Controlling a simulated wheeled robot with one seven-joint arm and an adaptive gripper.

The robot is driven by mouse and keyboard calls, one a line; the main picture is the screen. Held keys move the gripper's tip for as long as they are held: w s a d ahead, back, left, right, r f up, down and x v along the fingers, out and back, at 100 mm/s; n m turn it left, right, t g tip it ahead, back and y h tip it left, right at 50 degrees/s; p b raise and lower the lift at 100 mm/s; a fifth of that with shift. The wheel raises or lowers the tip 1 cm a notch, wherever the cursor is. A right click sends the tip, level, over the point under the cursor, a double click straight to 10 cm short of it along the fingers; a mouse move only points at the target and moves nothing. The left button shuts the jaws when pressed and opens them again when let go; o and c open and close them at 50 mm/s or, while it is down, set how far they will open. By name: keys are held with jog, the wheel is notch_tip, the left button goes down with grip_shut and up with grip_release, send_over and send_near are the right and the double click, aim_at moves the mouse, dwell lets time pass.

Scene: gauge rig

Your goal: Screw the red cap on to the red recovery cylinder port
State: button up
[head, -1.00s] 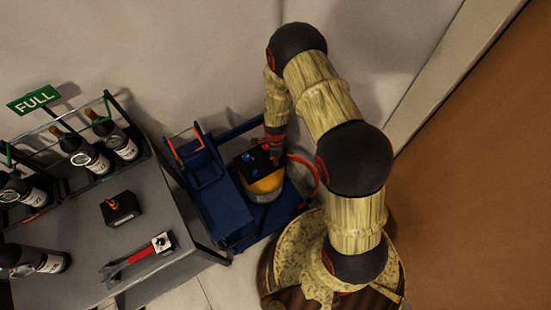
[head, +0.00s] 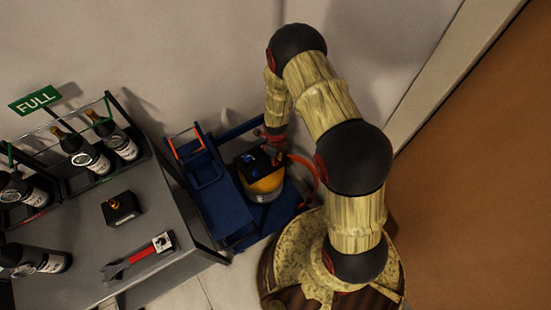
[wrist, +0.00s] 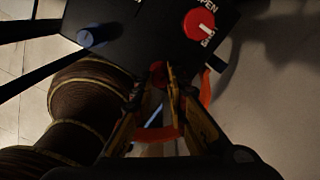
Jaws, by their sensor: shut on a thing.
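My gripper (head: 276,148) is over the dark top of the yellow recovery cylinder (head: 265,186) on the blue cart. In the wrist view its two fingers (wrist: 160,84) are shut on a small red piece that looks like the red cap (wrist: 159,70). The piece is at the edge of the black panel (wrist: 130,45). The red port is not clearly visible there, so I cannot tell whether cap and port touch. A red knob (wrist: 199,24) with OPEN and SHUT lettering and a blue knob (wrist: 97,36) are on the panel.
A red hose (head: 314,172) curves beside the cylinder. The blue cart (head: 222,208) stands between a grey table (head: 80,285) and my base. The table holds bottles in racks, a black block (head: 121,209) and a red-handled tool (head: 140,256). A wall is close behind.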

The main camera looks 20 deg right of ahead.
jog(key=m, duration=0.3)
jog(key=shift+m, duration=0.3)
jog(key=shift+m+p, duration=0.3)
jog(key=shift+m, duration=0.5)
jog(key=shift+m+p, duration=0.5)
jog(key=shift+m, duration=0.8)
jog(key=o, duration=0.6)
jog(key=shift+o, duration=0.2)
